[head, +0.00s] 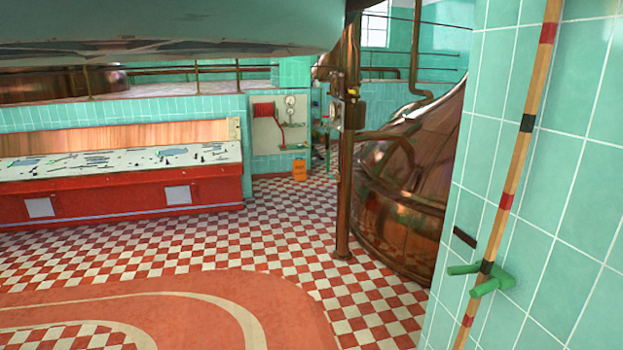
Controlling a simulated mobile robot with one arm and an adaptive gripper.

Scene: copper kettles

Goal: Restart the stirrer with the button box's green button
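My gripper is not in view. A copper column (345,180) stands in the middle right, with small fittings (351,95) on it, some yellow and some metallic. I cannot tell whether one of them is the button box. No green button can be made out. A large copper kettle (415,190) stands behind and right of the column, partly hidden by the tiled wall. No stirrer shows.
A red control desk (120,193) stands at the left. An orange sign (299,170) stands on the checkered floor (265,235), which is open in the middle. At the near right, a tiled wall (560,190) carries a banded pole (515,160) on a green bracket (490,280).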

